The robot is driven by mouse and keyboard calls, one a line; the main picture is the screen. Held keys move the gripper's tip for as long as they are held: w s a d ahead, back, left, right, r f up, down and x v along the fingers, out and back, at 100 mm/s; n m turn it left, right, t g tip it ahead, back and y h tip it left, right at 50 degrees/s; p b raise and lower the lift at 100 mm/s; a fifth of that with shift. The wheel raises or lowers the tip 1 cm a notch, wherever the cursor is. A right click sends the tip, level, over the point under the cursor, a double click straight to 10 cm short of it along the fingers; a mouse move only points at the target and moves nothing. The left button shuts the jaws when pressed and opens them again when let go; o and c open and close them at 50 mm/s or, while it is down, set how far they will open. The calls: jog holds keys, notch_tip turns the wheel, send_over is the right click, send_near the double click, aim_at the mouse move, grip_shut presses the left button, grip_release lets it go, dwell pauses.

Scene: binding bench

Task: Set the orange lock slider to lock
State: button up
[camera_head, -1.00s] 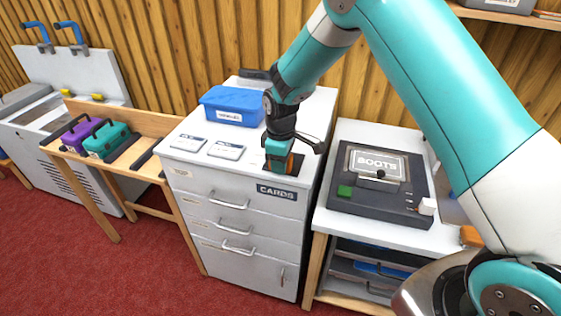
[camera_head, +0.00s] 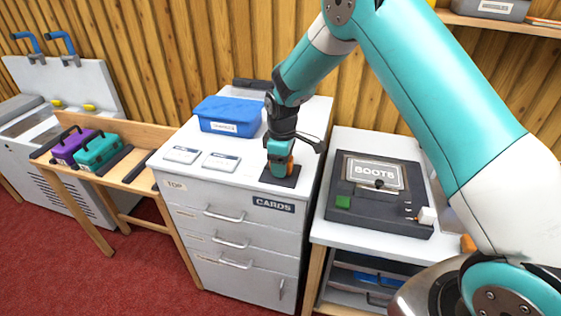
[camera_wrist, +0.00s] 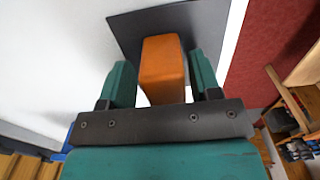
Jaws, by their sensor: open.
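The orange lock slider (camera_head: 291,168) stands on a dark plate (camera_head: 286,182) on the white cabinet top, near its front right corner. My gripper (camera_head: 280,168) points down over the plate and partly hides the slider in the head view. In the wrist view, the slider (camera_wrist: 162,62) is an orange block between the two green fingers of my gripper (camera_wrist: 162,72). The fingers are open, one on each side, with a visible gap at each. The dark plate (camera_wrist: 127,28) lies beyond it. I see no lock marking on the plate.
A blue bin (camera_head: 229,115) and two white cards (camera_head: 221,162) lie on the cabinet top (camera_head: 170,140) left of my gripper. A dark BOOTS device (camera_head: 345,190) stands on the table to the right. Purple (camera_head: 72,147) and teal (camera_head: 99,150) boxes are far left.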

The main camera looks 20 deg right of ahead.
jog(key=shift+r, duration=0.15)
notch_tip(320, 180, up, 17)
jog(key=b, duration=0.3)
dwell(0.3)
jog(key=s+a+r+m+y, duration=0.1)
jog(key=s+a, duration=0.1)
jog(key=s, duration=0.9)
jog(key=s+a+r+m+y, duration=0.1)
jog(key=s+a, duration=0.2)
jog(key=s, duration=0.7)
jog(key=s+a+m+y, duration=0.1)
jog(key=s+a+y, duration=0.1)
jog(key=s, duration=0.9)
jog(key=shift+s+a+r+m, duration=0.15)
jog(key=shift+s+r+m, duration=0.2)
jog(key=shift+r+m, duration=0.05)
